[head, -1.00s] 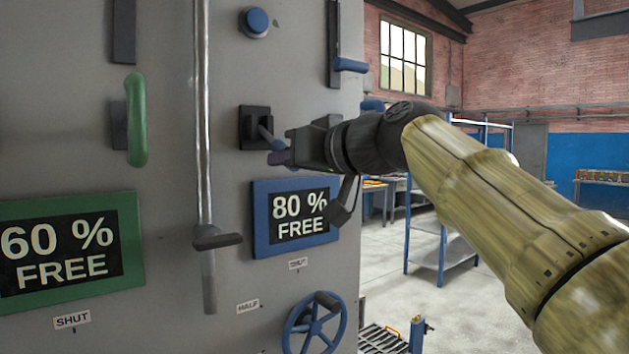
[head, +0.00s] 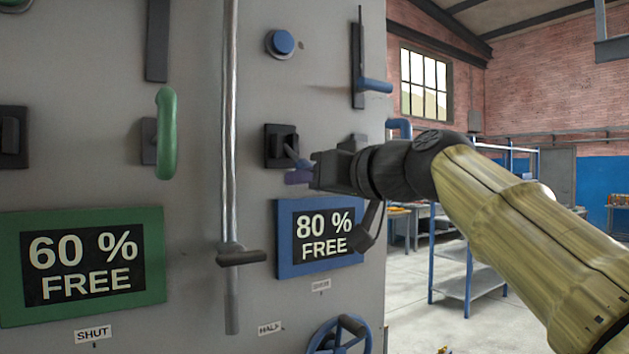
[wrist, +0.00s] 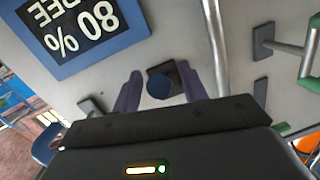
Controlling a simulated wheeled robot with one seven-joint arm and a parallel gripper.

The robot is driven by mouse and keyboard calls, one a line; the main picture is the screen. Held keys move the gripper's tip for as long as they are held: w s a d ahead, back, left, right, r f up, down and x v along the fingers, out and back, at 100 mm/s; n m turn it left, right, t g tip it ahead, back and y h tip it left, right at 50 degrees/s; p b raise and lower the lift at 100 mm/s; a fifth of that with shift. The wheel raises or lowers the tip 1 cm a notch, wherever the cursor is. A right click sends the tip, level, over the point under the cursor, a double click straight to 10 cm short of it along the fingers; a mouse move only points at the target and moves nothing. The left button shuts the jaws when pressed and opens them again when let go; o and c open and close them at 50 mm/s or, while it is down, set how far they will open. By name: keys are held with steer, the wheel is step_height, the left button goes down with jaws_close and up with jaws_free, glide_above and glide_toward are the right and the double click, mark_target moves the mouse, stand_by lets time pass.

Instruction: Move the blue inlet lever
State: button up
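A short blue lever (head: 292,155) sticks out of a black square mount (head: 281,140) on the grey panel, above the "80 % FREE" sign. My gripper (head: 290,177) is at this lever, just below and right of its mount in the head view. In the wrist view, the round blue end of the lever (wrist: 158,87) lies between the two purple fingers of my gripper (wrist: 160,74). The fingers are apart, with a visible gap on each side of it. No inlet label is readable.
A blue slide handle (head: 375,85) and a blue button (head: 281,43) are above the lever. A vertical metal rod (head: 230,130) runs to the left, with a green handle (head: 166,135) beyond it. A blue handwheel (head: 338,338) is below the sign.

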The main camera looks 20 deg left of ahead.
steer(key=b+v, duration=0.3)
steer(key=v, duration=1.4)
steer(key=shift+d+b, duration=0.25)
steer(key=shift+b, duration=0.05)
steer(key=shift+s, duration=0.1)
